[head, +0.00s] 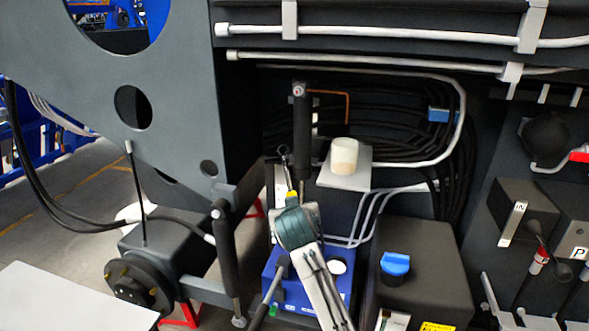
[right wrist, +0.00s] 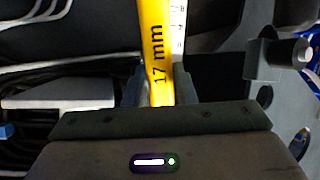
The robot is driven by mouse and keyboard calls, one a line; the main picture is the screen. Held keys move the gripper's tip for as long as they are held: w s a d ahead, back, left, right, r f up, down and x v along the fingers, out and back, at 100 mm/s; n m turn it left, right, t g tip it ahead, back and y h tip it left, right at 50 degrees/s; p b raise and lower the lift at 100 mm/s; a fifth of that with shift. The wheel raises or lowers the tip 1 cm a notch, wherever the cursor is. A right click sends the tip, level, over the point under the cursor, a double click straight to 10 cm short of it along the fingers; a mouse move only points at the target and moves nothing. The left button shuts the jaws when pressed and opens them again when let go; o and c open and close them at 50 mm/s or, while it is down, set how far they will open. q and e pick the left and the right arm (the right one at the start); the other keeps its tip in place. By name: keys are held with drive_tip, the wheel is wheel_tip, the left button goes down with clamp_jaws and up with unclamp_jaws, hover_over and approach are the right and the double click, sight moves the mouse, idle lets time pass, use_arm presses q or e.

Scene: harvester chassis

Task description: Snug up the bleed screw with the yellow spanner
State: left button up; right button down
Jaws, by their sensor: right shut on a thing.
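My right gripper (head: 294,203) reaches up from the bottom middle of the head view and is shut on the yellow spanner (head: 291,195). Only a short yellow piece and a thin darker end above it show there, pointing up toward a black upright cylinder. I cannot pick out the bleed screw in either view. My left gripper is not in view.
The black upright cylinder (head: 302,130) stands just beyond the spanner. A cream cup (head: 344,156) sits on a grey plate to its right. A blue box (head: 330,268) is below, beside a dark block with a blue cap (head: 395,264). Black hoses and grey pipes crowd the recess behind.

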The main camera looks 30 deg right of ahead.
wheel_tip(320, 180, up, 12)
drive_tip(key=m+h, duration=0.3)
drive_tip(key=h, duration=0.2)
drive_tip(key=shift+w+d+h, duration=0.2)
drive_tip(key=shift+d+h, duration=0.1)
drive_tip(key=shift+h, duration=0.1)
drive_tip(key=shift+w+d+r, duration=0.1)
drive_tip(key=shift+w+d, duration=0.35)
drive_tip(key=x, duration=0.3)
drive_tip(key=shift+w+d, duration=0.15)
drive_tip(key=shift+r, duration=0.25)
drive_tip(key=shift+f, duration=0.1)
